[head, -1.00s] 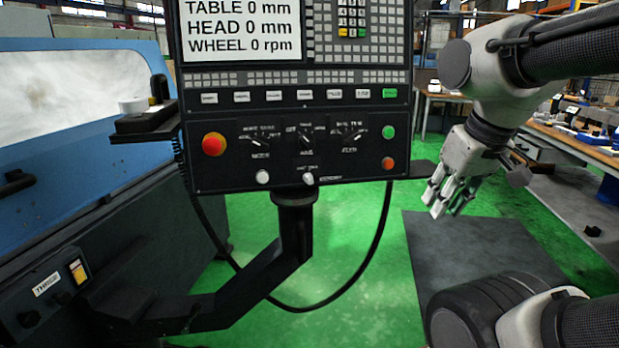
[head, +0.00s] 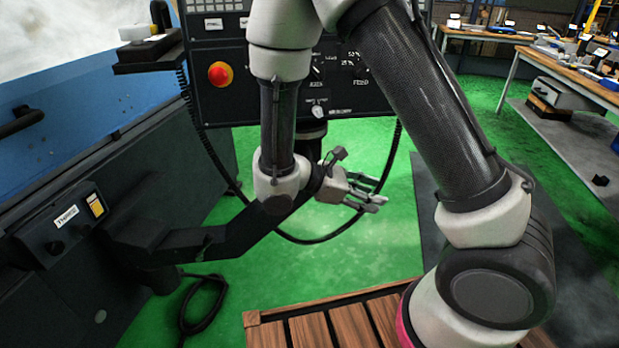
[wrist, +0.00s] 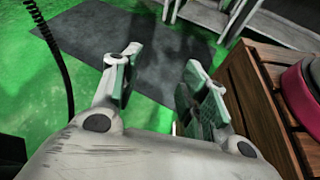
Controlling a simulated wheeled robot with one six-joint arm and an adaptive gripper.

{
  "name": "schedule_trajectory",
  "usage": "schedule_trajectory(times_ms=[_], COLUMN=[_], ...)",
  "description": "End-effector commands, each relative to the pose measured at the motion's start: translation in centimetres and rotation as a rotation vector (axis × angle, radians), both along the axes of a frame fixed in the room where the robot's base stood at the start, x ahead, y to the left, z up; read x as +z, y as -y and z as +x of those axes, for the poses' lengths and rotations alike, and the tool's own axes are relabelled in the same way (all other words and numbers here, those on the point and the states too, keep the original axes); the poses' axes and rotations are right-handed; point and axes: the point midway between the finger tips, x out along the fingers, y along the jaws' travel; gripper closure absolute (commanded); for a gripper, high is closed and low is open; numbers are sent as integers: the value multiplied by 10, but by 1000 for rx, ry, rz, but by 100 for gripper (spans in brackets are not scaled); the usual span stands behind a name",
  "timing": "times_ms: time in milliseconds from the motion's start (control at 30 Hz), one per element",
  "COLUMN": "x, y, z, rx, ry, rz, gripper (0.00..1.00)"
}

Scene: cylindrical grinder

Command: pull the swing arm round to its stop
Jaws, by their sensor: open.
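The swing arm (head: 235,238) is a dark beam in the head view. It runs from the machine's lower front at left to the post under the control panel (head: 215,115). My gripper (head: 372,193) is in front of the post and just right of the swing arm's outer end, with its fingers pointing right. The fingers are apart and empty, and they also show open in the wrist view (wrist: 160,88). My arm hides part of the panel, the post and the arm's outer end. I cannot tell whether my wrist touches the swing arm.
A black cable (head: 330,235) loops below the panel. A wooden slatted platform (head: 325,325) lies at the front. Green floor and a dark mat (head: 428,230) are open to the right. A workbench (head: 560,70) stands at the back right. A side shelf (head: 150,55) juts out at left.

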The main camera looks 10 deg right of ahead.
Motion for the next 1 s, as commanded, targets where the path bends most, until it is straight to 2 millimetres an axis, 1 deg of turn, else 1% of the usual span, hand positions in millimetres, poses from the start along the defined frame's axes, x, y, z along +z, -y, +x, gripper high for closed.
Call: schedule_trajectory(times_ms=[33,167,267,300,367,433,500,567,600,667,767,1000], x=[-15,-45,-68,-76,-81,-76,-72,-69,-66,-63,-63,-63], y=[-9,-37,-65,-77,-93,-115,-132,-141,-145,-143,-134,-109], z=[10,40,63,73,87,102,112,117,120,124,135,166], rx=[108,387,591,671,762,849,913,951,967,967,962,959], ry=[-43,-104,-120,-116,-94,-44,-1,26,42,61,64,64], rz=[-88,-273,-381,-415,-444,-460,-470,-479,-485,-494,-490,-490], gripper=[56,56,56,56,56,56,56,56,56,56,56,56])
